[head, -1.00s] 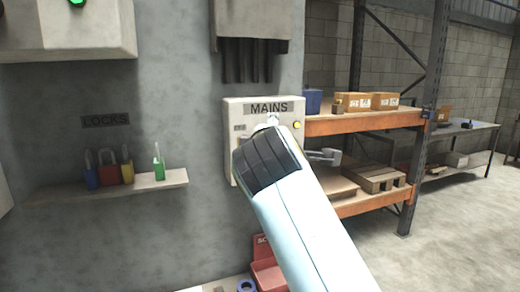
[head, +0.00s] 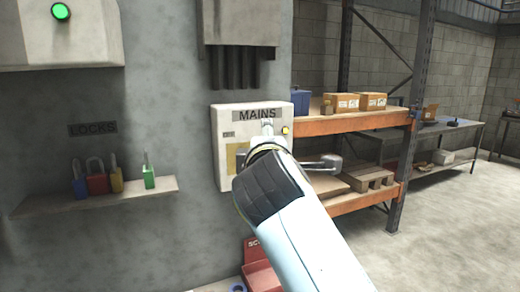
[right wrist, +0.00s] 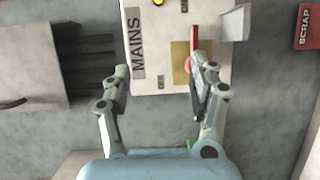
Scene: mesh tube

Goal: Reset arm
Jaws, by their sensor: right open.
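My right arm reaches up from the bottom of the head view to the MAINS box (head: 224,180). Its wrist covers the box's lower right, and most of the gripper is hidden there. In the right wrist view my right gripper (right wrist: 163,85) is open, with nothing between its fingers. The MAINS box (right wrist: 165,50) lies ahead of it there, turned sideways. A red handle (right wrist: 194,35) on the box's yellow plate (right wrist: 179,55) is close to the right finger. I cannot tell if they touch. My left gripper is not in view.
A shelf (head: 110,197) holds several coloured padlocks under a LOCKS label. A grey piece (head: 326,162) juts out right of the MAINS box. A red SCRAP bin (head: 260,275) is below. An orange rack (head: 350,122) with boxes stands right; open floor lies beyond.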

